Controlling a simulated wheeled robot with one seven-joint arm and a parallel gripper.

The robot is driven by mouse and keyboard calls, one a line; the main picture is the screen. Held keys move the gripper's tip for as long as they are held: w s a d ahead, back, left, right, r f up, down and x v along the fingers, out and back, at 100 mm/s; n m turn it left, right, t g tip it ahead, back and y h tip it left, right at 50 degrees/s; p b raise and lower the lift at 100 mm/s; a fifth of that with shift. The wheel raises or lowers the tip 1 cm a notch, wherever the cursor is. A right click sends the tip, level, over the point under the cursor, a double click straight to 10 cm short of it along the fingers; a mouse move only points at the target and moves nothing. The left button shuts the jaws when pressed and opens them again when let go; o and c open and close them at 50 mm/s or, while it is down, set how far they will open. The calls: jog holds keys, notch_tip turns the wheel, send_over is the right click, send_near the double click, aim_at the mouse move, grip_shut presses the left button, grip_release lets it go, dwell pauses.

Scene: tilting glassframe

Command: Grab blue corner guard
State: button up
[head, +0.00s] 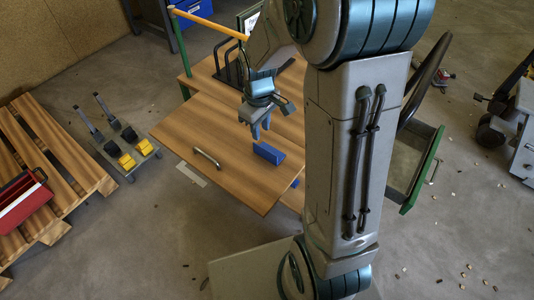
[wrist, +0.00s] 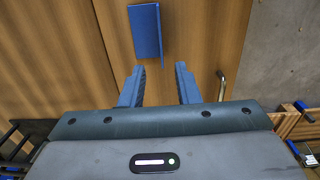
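The blue corner guard (head: 268,153) lies on the wooden tabletop, right of the metal handle in the head view. In the wrist view the guard (wrist: 145,31) is ahead of the fingertips, nearer the left finger, with a bend or edge along its right side. My gripper (head: 260,132) is above the wooden surface, just behind and left of the guard in the head view. In the wrist view my gripper (wrist: 160,72) has its two blue-grey fingers spread apart, with bare wood between them. Nothing is held, and the fingers appear apart from the guard.
A curved metal handle (head: 206,158) is fixed on the wooden board (head: 230,185). A black rack (head: 228,68) stands at the table's back. A green-framed cart (head: 425,170) is at right. Pallets (head: 60,150) with a red toolbox (head: 22,198) lie at left.

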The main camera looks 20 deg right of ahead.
aim_at(263, 149)
notch_tip(263, 149, down, 4)
jog(key=shift+f, duration=0.15)
jog(key=f, duration=0.1)
jog(key=f+b, duration=0.1)
jog(key=f, duration=0.3)
jog(key=shift+s+d, duration=0.2)
jog(key=shift+s, duration=0.05)
grip_shut()
